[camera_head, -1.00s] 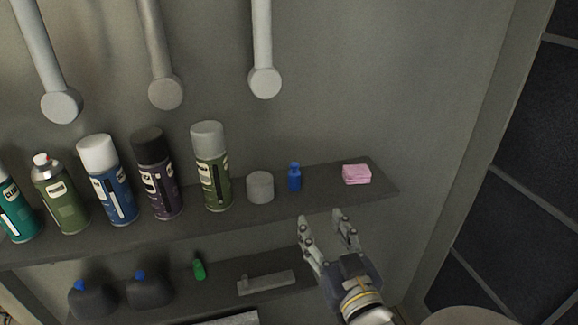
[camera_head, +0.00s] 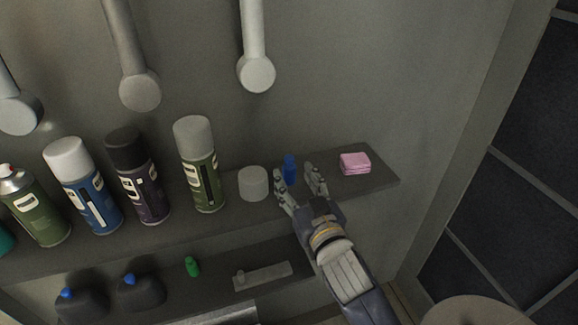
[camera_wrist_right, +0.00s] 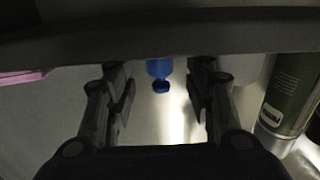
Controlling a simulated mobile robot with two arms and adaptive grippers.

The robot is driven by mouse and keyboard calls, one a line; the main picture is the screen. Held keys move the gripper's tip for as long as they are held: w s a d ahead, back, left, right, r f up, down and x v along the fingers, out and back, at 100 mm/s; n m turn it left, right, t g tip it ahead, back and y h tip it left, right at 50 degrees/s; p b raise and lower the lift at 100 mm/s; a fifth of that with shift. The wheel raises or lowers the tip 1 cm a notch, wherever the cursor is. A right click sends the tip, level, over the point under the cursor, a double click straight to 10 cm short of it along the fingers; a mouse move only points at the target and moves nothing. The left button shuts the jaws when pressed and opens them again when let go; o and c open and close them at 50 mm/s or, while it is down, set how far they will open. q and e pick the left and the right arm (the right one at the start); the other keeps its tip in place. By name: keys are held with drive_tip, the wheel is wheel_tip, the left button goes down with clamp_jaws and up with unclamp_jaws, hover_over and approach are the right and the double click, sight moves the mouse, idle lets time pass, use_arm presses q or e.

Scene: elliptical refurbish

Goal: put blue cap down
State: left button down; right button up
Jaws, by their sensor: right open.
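A small blue bottle (camera_head: 289,167) stands upright on the upper shelf (camera_head: 235,218). In the right wrist view, which is upside down, the bottle (camera_wrist_right: 158,68) shows its dark blue cap (camera_wrist_right: 161,87) on its neck. My right gripper (camera_head: 298,187) is open and empty in front of the bottle, its fingers partly hiding the bottle's lower part. In the right wrist view the bottle lies between the two fingers (camera_wrist_right: 160,98) in the picture, beyond the tips and apart from both. My left gripper is not in view.
A grey cylinder (camera_head: 253,183) stands close left of the bottle, then a green spray can (camera_head: 202,175) and several others. A pink sponge-like block (camera_head: 355,163) lies to the right. The lower shelf holds a green bottle (camera_head: 192,266) and dark containers with blue caps.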

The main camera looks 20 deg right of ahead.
sight(291, 172)
drive_tip(key=w, duration=0.4)
drive_tip(key=shift+w+p, duration=0.1)
drive_tip(key=shift+p, duration=0.3)
drive_tip(key=shift+c, duration=0.9)
drive_tip(key=c, duration=0.6)
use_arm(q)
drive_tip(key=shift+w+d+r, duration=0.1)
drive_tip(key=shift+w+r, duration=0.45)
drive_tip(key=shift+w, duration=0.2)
use_arm(e)
drive_tip(key=shift+c, duration=0.4)
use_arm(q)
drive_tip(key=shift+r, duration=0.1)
use_arm(e)
drive_tip(key=shift+r, duration=0.1)
